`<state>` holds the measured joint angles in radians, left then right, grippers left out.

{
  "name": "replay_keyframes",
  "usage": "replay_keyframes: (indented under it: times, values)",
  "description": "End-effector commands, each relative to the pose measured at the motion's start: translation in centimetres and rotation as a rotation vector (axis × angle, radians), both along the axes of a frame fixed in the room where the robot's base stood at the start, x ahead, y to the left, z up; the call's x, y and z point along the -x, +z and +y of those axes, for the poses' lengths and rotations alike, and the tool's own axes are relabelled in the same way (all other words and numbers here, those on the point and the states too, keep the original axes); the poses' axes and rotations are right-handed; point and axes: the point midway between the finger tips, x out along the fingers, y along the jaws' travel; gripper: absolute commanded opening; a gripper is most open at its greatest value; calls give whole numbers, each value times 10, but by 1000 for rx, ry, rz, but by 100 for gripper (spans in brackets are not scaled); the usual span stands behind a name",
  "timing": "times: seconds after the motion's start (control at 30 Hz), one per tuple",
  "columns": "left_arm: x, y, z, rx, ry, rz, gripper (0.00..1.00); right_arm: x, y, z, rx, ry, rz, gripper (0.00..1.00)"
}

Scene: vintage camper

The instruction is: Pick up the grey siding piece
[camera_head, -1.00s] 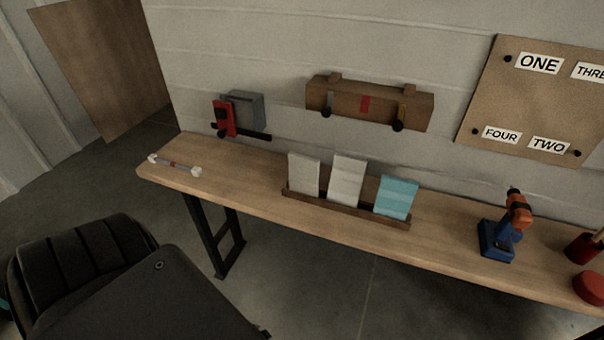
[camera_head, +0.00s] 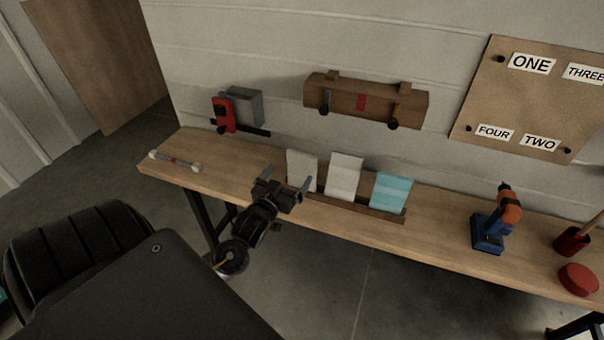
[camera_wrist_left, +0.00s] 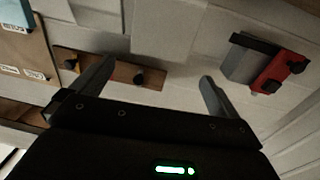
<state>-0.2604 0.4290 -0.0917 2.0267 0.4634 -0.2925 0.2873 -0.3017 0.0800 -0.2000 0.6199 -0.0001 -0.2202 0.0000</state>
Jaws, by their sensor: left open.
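Three siding pieces stand in a wooden rack (camera_head: 378,212) on the workbench. The leftmost, the grey siding piece (camera_head: 303,166), looks pale grey; the middle one (camera_head: 344,177) is paler and the right one (camera_head: 391,192) is teal. My left gripper (camera_head: 288,179) is open and empty, in front of the rack's left end, and its right finger overlaps the grey piece's lower part in the head view. Whether it touches the piece cannot be told. In the left wrist view, my open fingers (camera_wrist_left: 154,88) frame the wall, and pale panels show at the top. My right gripper is not in view.
A wooden wall rack (camera_head: 364,101) and a red-and-grey device (camera_head: 224,114) are on the wall behind. A white-ended rod (camera_head: 175,161) lies at the bench's left. A drill (camera_head: 497,218) and red round container (camera_head: 578,279) stand right. Bench between rack and drill is clear.

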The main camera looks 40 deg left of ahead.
Motion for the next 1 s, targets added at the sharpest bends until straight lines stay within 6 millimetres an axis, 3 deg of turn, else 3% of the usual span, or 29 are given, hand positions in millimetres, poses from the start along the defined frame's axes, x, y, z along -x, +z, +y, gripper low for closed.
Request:
replay_keyframes:
  times: [0.2,0.53,0.8,1.0]
  values:
    - [-34,2,9,-2,-1,1,100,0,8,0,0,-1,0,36]
    - [-49,2,13,-1,0,2,100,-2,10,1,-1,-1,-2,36]
    - [-85,5,24,-2,1,1,100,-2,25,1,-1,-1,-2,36]
    - [-96,4,26,-1,-2,2,100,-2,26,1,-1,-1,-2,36]
